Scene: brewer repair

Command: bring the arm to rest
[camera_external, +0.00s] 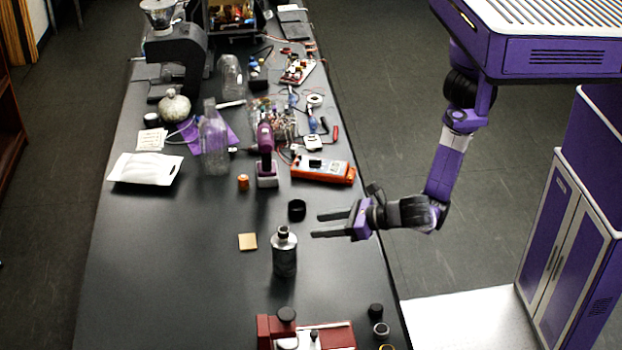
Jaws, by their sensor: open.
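My gripper (327,225) is open and empty. Its two dark fingers point left, over the right side of the black table (180,270). My purple arm reaches down to it from the upper right and is bent at the wrist. A metal canister (284,255) with a dark cap stands upright to the lower left of the fingers. A black round cap or cup (297,209) lies just left of the upper fingertip. From this view I cannot tell how high my fingers are above the table, but they look apart from both things.
A yellow square pad (248,242) lies left of the canister. A red device (325,336) stands at the front edge, with small round parts beside it. An orange meter (323,170), a purple tool (265,145), glass bottles and wires crowd the back. The table's left front is clear.

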